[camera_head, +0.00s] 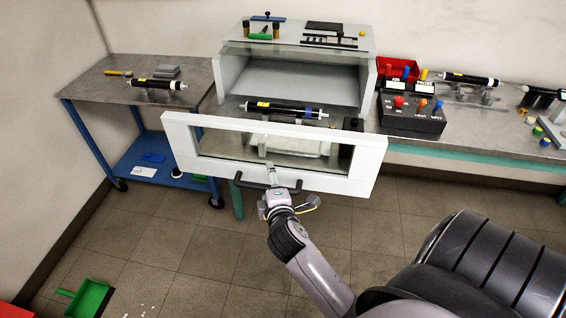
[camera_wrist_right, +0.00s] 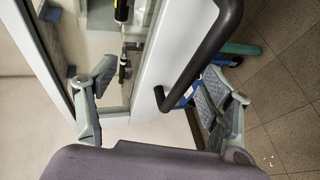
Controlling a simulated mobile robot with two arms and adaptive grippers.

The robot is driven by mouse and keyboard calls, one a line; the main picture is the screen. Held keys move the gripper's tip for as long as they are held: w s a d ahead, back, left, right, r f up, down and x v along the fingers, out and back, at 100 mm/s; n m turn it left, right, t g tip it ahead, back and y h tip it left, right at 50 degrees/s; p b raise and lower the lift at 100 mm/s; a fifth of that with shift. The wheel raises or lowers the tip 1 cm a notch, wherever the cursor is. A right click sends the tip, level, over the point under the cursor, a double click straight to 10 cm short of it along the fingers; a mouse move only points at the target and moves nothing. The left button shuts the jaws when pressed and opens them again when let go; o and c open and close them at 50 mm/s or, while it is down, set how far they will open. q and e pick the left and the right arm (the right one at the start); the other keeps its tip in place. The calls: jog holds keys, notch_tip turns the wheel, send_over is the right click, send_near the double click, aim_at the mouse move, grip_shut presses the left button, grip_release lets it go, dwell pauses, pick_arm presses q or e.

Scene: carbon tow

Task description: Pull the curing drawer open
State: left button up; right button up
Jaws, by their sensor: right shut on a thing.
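The curing drawer (camera_head: 372,165) has a white front with a window and a dark bar handle (camera_head: 243,183) low on it. The front stands forward of the grey curing cabinet (camera_head: 232,75), so the drawer is at least partly out. A black tube (camera_head: 290,112) with yellow and blue marks lies across behind the front's top edge. My right gripper (camera_head: 270,185) is at the handle's middle and shut on it. In the right wrist view the handle (camera_wrist_right: 205,60) runs between the fingers of my right gripper (camera_wrist_right: 165,98). My left gripper is out of view.
A steel bench (camera_head: 470,120) at the right holds a black control box (camera_head: 412,115) and a red bin (camera_head: 398,68). A blue-framed cart (camera_head: 100,92) stands at the left. A green dustpan (camera_head: 88,299) lies on the floor. Tiled floor before the drawer is clear.

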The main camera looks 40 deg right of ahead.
jog(key=shift+t, duration=0.3)
jog(key=s+r, duration=0.1)
jog(key=s+a+r, duration=0.1)
jog(key=r, duration=0.1)
jog(key=shift+s+a+r, duration=0.1)
jog(key=shift+s+a, duration=0.05)
jog(key=shift+s, duration=0.25)
jog(key=c, duration=0.7)
jog(key=shift+o, duration=0.2)
jog(key=f+v, duration=0.2)
jog(key=v, duration=1.1)
jog(key=shift+s+a, duration=0.5)
jog(key=shift+r, duration=0.15)
